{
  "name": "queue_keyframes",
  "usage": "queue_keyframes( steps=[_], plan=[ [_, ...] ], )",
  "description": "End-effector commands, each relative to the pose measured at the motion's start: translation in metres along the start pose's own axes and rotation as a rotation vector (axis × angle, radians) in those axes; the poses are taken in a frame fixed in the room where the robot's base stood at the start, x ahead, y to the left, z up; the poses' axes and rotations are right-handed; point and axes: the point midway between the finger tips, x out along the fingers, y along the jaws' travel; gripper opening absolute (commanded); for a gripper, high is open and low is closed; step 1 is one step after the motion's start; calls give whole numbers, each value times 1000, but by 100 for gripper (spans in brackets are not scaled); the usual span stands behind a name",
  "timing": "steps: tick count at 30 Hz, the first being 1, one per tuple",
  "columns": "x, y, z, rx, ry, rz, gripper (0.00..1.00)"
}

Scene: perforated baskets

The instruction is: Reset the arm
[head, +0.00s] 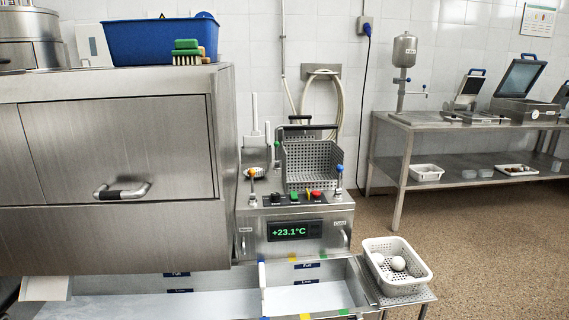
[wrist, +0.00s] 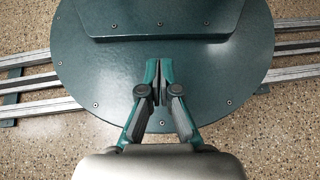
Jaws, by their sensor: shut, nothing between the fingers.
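My gripper (wrist: 157,84) shows in the wrist view with its green and grey fingers shut and nothing between them. It is over a round dark green plate of my own base, with rails on both sides. My gripper and arm are not in the head view. In the head view, a white perforated basket (head: 374,261) with white round objects (head: 398,263) in it stands on a small metal stand at the lower right. A grey perforated basket (head: 311,164) stands upright behind the control panel.
A sink with two basins (head: 313,298) lies in front of the panel reading +23.1°C (head: 294,231). A large steel machine (head: 118,150) fills the left, with a blue bin (head: 150,42) on top. A steel table (head: 440,122) stands at the right. The floor (head: 500,240) between is clear.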

Motion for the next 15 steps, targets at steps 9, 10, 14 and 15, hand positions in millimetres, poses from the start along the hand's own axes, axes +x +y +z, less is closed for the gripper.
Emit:
queue_keyframes(
  steps=[9,10,14,15],
  plan=[
    [-54,0,47,5,205,0,0],
    [-58,-1,50,5,224,-1,0],
    [-77,-1,62,7,302,-1,0],
    [-82,-1,64,8,324,-1,0]
  ],
)
